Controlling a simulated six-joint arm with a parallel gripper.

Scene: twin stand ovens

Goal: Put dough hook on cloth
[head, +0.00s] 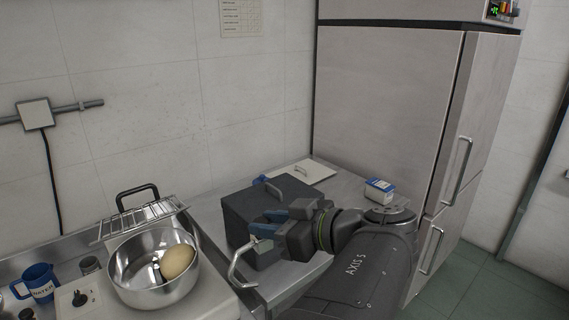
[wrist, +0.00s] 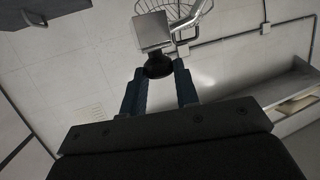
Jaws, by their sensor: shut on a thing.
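My gripper (head: 262,229), with blue fingers, is shut on the dough hook (head: 237,268), a curved pale metal rod. It holds the hook in the air between the steel bowl and the dark grey box. In the wrist view the fingers (wrist: 160,88) close around a black round part of the hook, with a pale metal block (wrist: 153,32) beyond it. I cannot make out the cloth in either view.
A steel bowl (head: 130,262) with a round tan lump (head: 177,261) stands left of the hook, a wire rack (head: 140,219) behind it. A dark grey box (head: 240,207) stands behind my gripper. A blue-white carton (head: 379,190) is by the tall steel cabinet (head: 385,100). A blue jug (head: 38,282) stands far left.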

